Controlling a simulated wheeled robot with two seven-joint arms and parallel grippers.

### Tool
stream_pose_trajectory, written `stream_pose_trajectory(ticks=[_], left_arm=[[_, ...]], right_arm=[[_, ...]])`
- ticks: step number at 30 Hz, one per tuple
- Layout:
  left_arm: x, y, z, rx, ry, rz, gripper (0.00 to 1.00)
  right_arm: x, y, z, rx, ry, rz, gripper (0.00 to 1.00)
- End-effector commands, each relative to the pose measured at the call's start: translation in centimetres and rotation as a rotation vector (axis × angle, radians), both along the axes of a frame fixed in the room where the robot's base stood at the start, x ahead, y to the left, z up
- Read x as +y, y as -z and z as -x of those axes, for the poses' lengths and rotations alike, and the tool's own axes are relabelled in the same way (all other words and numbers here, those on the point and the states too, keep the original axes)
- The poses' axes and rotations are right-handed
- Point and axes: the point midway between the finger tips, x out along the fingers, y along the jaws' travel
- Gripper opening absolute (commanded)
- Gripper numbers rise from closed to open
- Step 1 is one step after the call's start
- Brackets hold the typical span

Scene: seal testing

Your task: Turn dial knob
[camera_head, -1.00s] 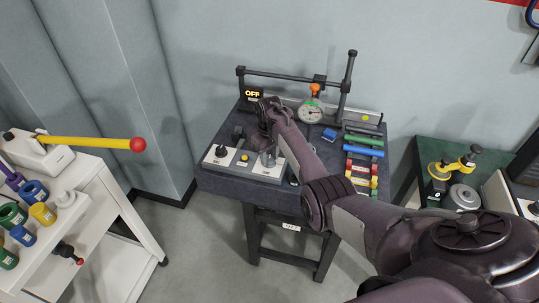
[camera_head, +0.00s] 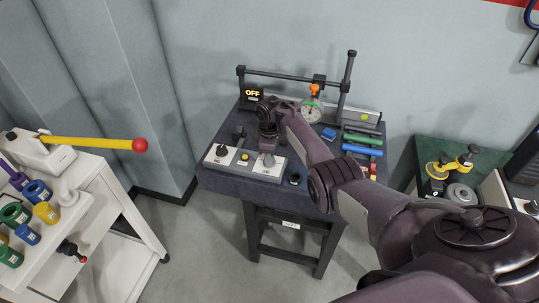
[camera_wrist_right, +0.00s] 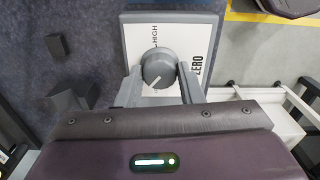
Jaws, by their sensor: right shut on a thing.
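The grey dial knob (camera_wrist_right: 158,64) sits on a white plate (camera_wrist_right: 128,40) in the right wrist view. The words HIGH and ZERO are printed beside it. A pale pointer line on the knob points to the lower left, away from both words. My right gripper (camera_wrist_right: 160,80) is around the knob, one finger on each side, shut on it. In the head view this gripper (camera_head: 268,148) is at the right end of the control panel (camera_head: 236,164) on the dark table. The knob is small and partly hidden there. My left gripper is not in view.
A black display reading OFF (camera_head: 252,93) and a round gauge (camera_head: 311,111) stand behind the panel. Coloured bars (camera_head: 363,140) lie at the table's right. A white cart (camera_head: 110,185) with coloured parts stands left, a green-topped table (camera_head: 425,157) right.

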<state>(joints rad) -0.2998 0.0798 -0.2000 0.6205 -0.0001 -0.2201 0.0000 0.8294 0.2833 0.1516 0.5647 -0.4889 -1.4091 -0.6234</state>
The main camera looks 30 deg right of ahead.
Motion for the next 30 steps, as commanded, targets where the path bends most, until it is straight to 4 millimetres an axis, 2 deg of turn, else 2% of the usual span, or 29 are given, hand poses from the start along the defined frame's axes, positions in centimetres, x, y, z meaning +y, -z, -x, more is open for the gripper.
stream_pose_trajectory(ticks=[20,21,25,30], left_arm=[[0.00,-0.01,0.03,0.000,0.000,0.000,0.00],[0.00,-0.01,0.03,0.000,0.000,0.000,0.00],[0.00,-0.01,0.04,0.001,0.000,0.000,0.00],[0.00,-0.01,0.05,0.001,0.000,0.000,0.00]], right_arm=[[0.02,0.01,-0.01,0.000,-0.057,0.000,0.11],[0.02,0.01,-0.01,0.000,-0.057,0.000,0.39],[0.02,0.01,-0.01,0.000,-0.057,0.000,0.56],[0.02,0.00,-0.01,0.000,-0.057,0.000,0.56]])
